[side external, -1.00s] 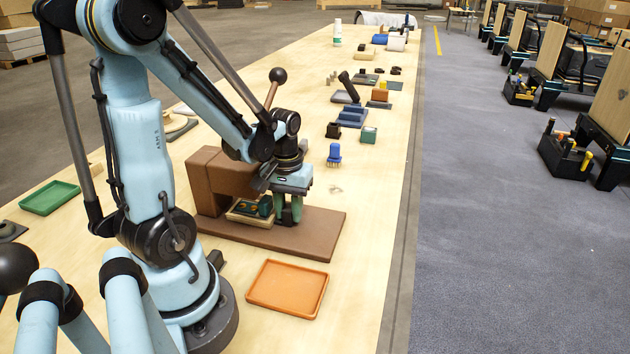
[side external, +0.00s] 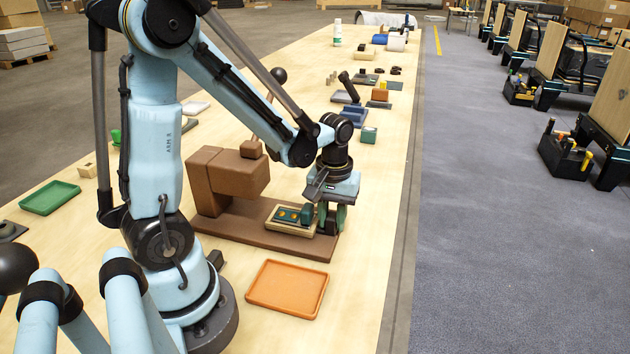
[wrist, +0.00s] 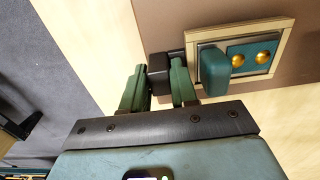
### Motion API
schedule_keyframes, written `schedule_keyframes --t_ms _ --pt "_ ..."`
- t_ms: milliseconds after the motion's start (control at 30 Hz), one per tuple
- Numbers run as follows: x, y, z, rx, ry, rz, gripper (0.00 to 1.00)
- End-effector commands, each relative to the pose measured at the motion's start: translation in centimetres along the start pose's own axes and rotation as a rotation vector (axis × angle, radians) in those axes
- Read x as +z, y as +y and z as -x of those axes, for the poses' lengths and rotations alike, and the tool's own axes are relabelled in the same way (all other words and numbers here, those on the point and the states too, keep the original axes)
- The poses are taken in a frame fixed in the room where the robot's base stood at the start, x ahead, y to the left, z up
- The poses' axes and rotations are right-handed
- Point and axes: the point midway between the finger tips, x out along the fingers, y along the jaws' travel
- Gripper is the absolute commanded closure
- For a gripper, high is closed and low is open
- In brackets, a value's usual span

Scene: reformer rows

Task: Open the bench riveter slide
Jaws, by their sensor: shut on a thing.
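The brown bench riveter (side external: 232,172) stands on its flat brown base on the table. Its slide, a cream tray (side external: 274,222) with a teal plate, a teal block and two gold domes, sits out in front of the riveter head, over the base. The slide also shows in the wrist view (wrist: 289,40). My gripper (side external: 331,218) is at the slide's outer end. In the wrist view, its green fingers (wrist: 158,78) are shut on the black slide handle (wrist: 158,68). The fingers partly hide the handle in the side view.
An orange tray (side external: 287,289) lies in front of the base, and a green tray (side external: 50,197) lies at the left. A green-grey block (side external: 369,135) and a blue stepped fixture (side external: 353,115) stand behind my gripper. The table's right edge is close by, with bare wood between.

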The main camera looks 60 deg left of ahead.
Motion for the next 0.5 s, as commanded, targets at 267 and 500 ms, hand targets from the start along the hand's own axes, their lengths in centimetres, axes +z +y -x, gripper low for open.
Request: schedule_keyframes --t_ms 267,500 --pt "-0.11 0.04 0.01 0.001 0.005 0.002 0.66" --pt "-0.06 0.01 0.04 0.000 0.003 0.001 0.66"
